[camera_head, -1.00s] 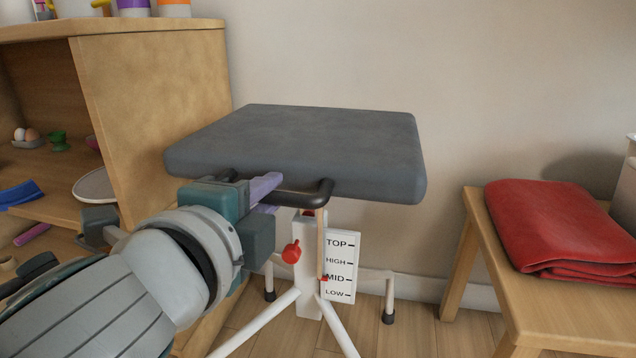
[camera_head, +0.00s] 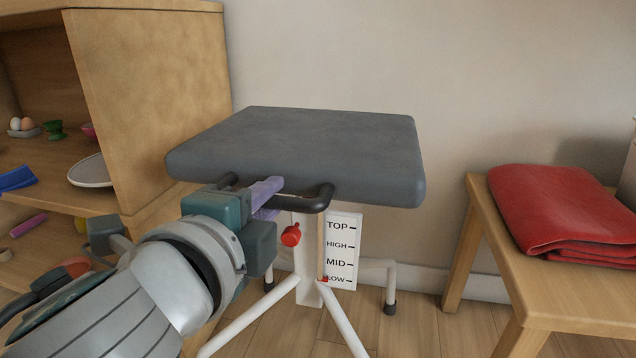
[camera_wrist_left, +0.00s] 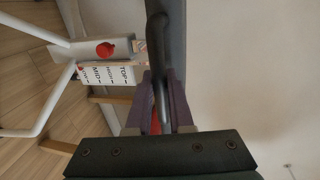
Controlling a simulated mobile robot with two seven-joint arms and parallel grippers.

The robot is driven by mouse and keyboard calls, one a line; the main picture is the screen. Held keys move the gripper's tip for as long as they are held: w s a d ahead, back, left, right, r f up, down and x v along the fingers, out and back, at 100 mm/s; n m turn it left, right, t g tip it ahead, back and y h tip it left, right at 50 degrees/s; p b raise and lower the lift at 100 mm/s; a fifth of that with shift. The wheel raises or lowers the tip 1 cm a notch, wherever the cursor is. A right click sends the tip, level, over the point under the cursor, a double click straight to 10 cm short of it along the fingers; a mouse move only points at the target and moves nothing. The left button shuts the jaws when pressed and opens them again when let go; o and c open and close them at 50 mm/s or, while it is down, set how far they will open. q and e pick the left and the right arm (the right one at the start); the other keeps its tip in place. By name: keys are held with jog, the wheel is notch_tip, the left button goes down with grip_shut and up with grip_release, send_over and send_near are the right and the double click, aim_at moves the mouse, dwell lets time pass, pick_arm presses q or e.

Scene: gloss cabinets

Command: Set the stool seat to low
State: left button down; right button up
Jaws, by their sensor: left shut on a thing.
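The stool's grey padded seat (camera_head: 300,150) stands on a white post with splayed white legs (camera_head: 340,325). A black handle (camera_head: 318,200) runs under its front edge. My left gripper (camera_head: 264,196) is shut on this handle; the left wrist view also shows the handle (camera_wrist_left: 158,60) between the purple fingers. A red knob (camera_head: 291,235) sits on the post. The white scale (camera_head: 341,250) reads TOP, HIGH, MID, LOW from top to bottom. A small red pointer (camera_head: 323,279) is level with LOW and partly covers that word's start. My right gripper is not in view.
A wooden shelf unit (camera_head: 150,100) with dishes and other items stands at the left. A wooden table (camera_head: 560,300) with a folded red cloth (camera_head: 560,215) stands at the right. The wall is close behind the stool.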

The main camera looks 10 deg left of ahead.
pick_arm(q)
jog(key=shift+s+a+f, duration=0.1)
jog(key=shift+f, duration=0.4)
jog(key=c, duration=1.2)
grip_release()
jog(key=shift+c, duration=0.2)
jog(key=o, duration=0.4)
jog(key=shift+r, duration=0.2)
jog(key=shift+s+r+p, duration=0.2)
jog(key=shift+s+p, duration=0.1)
jog(key=s+p, duration=0.1)
jog(key=s, duration=0.2)
jog(key=s+r, duration=0.1)
jog(key=s, duration=0.2)
jog(key=s+p, duration=0.1)
jog(key=s, duration=0.2)
jog(key=shift+a+r+p, duration=0.1)
jog(key=shift+r+p, duration=0.2)
jog(key=shift+p, duration=0.05)
